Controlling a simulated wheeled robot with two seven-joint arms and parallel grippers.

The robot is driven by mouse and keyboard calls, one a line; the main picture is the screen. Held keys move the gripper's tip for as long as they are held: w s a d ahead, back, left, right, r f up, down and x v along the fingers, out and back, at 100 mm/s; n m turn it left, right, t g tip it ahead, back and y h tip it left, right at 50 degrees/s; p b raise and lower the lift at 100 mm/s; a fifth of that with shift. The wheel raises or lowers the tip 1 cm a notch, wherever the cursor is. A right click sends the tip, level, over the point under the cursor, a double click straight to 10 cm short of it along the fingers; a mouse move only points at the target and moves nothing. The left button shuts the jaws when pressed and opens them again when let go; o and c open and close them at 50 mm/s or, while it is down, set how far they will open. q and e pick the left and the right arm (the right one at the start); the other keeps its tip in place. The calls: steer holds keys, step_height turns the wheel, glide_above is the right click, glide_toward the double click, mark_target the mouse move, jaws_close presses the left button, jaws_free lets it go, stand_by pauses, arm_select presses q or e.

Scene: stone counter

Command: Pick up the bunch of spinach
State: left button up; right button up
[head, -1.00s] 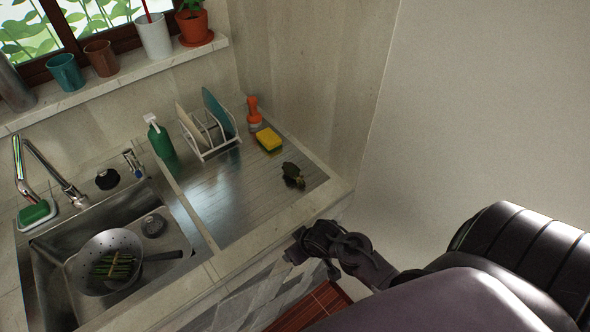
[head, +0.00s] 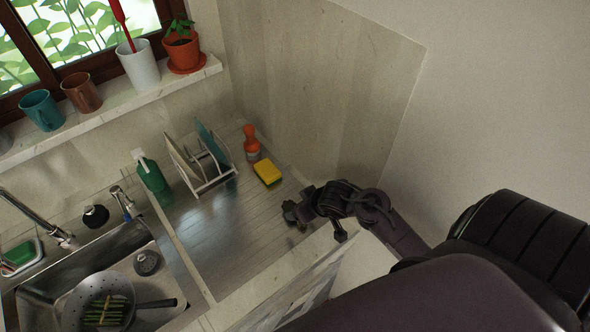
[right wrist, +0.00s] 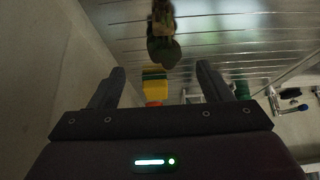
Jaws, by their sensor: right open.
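The bunch of spinach is a small dark green clump (head: 290,211) lying on the ribbed metal drainboard near its front right corner. In the head view it is partly hidden by my right gripper (head: 306,206), which reaches in from the right just beside it. In the right wrist view the spinach (right wrist: 162,40) lies ahead of the fingertips, roughly centred between them. My right gripper (right wrist: 161,72) is open with nothing between its fingers. I cannot tell its exact height above the board. My left gripper is not in view.
A yellow sponge (head: 267,173) and an orange-topped bottle (head: 251,144) stand just behind the spinach. A dish rack (head: 207,181) with plates and a green bottle (head: 150,175) are farther left. A colander (head: 76,308) with green stalks sits in the sink. The drainboard's middle is clear.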

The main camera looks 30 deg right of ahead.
mark_target(286, 206)
steer(key=shift+w+d+f, duration=0.1)
steer(key=shift+w+f, duration=0.3)
steer(key=shift+f, duration=0.1)
steer(key=shift+w+f, duration=0.1)
steer(key=shift+f, duration=0.2)
steer(key=shift+a+f+p, duration=0.35)
steer(key=shift+a+f, duration=0.05)
steer(key=shift+a, duration=0.2)
steer(key=shift+p+x, duration=0.35)
steer(key=shift+x, duration=0.8)
steer(key=shift+w+d+f, duration=0.1)
steer(key=shift+w+f, duration=0.1)
steer(key=shift+f, duration=0.25)
steer(key=shift+w+d+f, duration=0.1)
steer(key=shift+w+f, duration=0.15)
steer(key=shift+f, duration=0.2)
steer(key=shift+s+a, duration=0.1)
steer(key=c, duration=1.1)
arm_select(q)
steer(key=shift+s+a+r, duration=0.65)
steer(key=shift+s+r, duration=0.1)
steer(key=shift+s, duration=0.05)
